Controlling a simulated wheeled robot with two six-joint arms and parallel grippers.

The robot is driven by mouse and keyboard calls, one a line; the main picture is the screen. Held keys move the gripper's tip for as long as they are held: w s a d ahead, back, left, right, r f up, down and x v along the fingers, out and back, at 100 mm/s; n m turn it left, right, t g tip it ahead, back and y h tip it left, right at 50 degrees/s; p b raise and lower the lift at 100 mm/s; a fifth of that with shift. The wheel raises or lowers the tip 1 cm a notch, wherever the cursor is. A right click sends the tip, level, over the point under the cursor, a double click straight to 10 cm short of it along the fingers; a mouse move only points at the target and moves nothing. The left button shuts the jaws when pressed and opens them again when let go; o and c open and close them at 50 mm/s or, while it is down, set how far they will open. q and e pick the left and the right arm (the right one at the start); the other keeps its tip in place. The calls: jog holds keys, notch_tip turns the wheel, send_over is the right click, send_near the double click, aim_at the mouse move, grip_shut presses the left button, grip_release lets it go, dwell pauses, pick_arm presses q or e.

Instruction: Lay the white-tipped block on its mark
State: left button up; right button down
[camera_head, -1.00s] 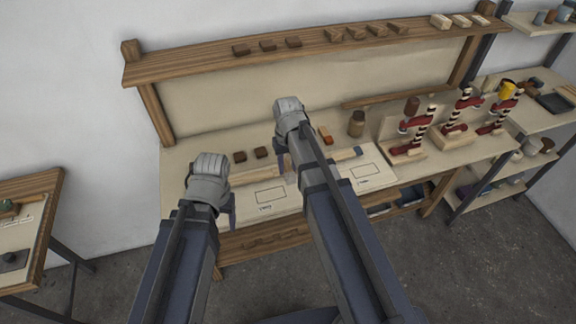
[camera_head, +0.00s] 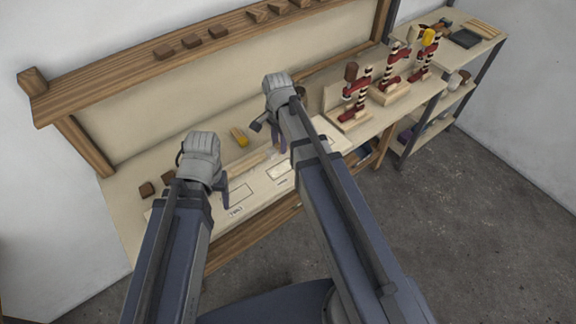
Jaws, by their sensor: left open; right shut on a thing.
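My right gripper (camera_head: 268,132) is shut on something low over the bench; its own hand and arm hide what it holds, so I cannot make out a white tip. My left gripper (camera_head: 220,190) is open and empty, beside the left outlined mark (camera_head: 239,194) on the pale sheet. A second outlined mark (camera_head: 279,172) lies to the right, partly covered by my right arm.
A long pale strip (camera_head: 246,160) lies behind the marks. Small dark blocks (camera_head: 147,189) lie at the left. Red-and-striped clamp-like stands (camera_head: 356,98) stand to the right. A raised wooden shelf (camera_head: 120,72) with blocks runs along the back. Bare floor (camera_head: 490,200) lies at the right.

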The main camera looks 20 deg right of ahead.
jog(key=shift+d+m, duration=0.2)
jog(key=shift+m, duration=0.1)
pick_arm(q)
jog(key=shift+d, duration=0.15)
pick_arm(e)
jog(key=shift+f, duration=0.1)
pick_arm(q)
jog(key=b, duration=0.6)
send_over(223, 223)
notch_tip(223, 223, down, 6)
jog(key=shift+d+f, duration=0.15)
pick_arm(e)
send_over(281, 169)
notch_tip(281, 169, down, 6)
jog(key=shift+f, duration=0.1)
pick_arm(q)
jog(key=shift+f, duration=0.1)
notch_tip(281, 169, down, 4)
jog(key=b, duration=0.4)
jog(key=shift+r, duration=0.25)
pick_arm(e)
notch_tip(281, 169, down, 4)
jog(key=shift+r, duration=0.2)
pick_arm(q)
jog(key=shift+f, duration=0.15)
pick_arm(e)
jog(key=shift+f, duration=0.15)
jog(key=c, duration=0.5)
grip_release()
jog(key=shift+c, duration=0.2)
